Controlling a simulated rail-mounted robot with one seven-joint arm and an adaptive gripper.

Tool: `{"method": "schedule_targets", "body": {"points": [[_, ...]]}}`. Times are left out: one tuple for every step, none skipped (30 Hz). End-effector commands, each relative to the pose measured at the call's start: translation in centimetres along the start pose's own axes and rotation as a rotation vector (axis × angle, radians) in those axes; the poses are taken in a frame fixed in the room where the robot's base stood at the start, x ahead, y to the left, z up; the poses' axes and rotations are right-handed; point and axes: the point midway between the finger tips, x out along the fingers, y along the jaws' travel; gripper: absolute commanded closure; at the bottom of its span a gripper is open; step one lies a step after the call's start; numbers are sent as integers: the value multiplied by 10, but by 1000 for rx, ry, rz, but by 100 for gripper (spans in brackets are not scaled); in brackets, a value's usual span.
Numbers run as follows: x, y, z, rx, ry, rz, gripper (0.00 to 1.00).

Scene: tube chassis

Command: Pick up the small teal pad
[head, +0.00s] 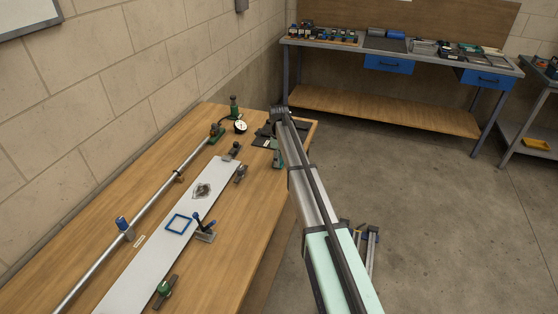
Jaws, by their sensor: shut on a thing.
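My arm reaches in from the lower right to the far right corner of the wooden bench. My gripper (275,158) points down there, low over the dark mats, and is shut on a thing. A small teal-green patch (274,143) shows at the fingers, which fits the small teal pad. The fingers and wrist hide most of it, and it is too small to make out its outline. I cannot tell whether it touches the surface below.
Dark flat mats (262,140) lie around the gripper, with a dial gauge (240,126) to the left. A metal tube (95,262) runs along the left.

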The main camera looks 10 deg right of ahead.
Motion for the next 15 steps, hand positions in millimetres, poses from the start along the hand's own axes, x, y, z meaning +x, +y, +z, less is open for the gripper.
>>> {"method": "schedule_targets", "body": {"points": [[0, 0, 0, 0, 1, 1, 77], [-1, 0, 0, 0, 1, 1, 77], [-4, 0, 0, 0, 0, 1, 77], [-6, 0, 0, 0, 0, 1, 77], [-8, 0, 0, 0, 0, 0, 77], [-12, 0, 0, 0, 0, 0, 77], [-16, 0, 0, 0, -1, -1, 77], [-21, 0, 0, 0, -1, -1, 77], [-26, 0, 0, 0, -1, -1, 77], [-32, 0, 0, 0, -1, -1, 77], [-38, -1, 0, 0, -1, -2, 77], [-46, -1, 0, 0, -1, -2, 77], [-53, -1, 0, 0, -1, -2, 77], [-60, -1, 0, 0, -2, -3, 77], [-71, -1, 1, 0, -2, -3, 77]]}}
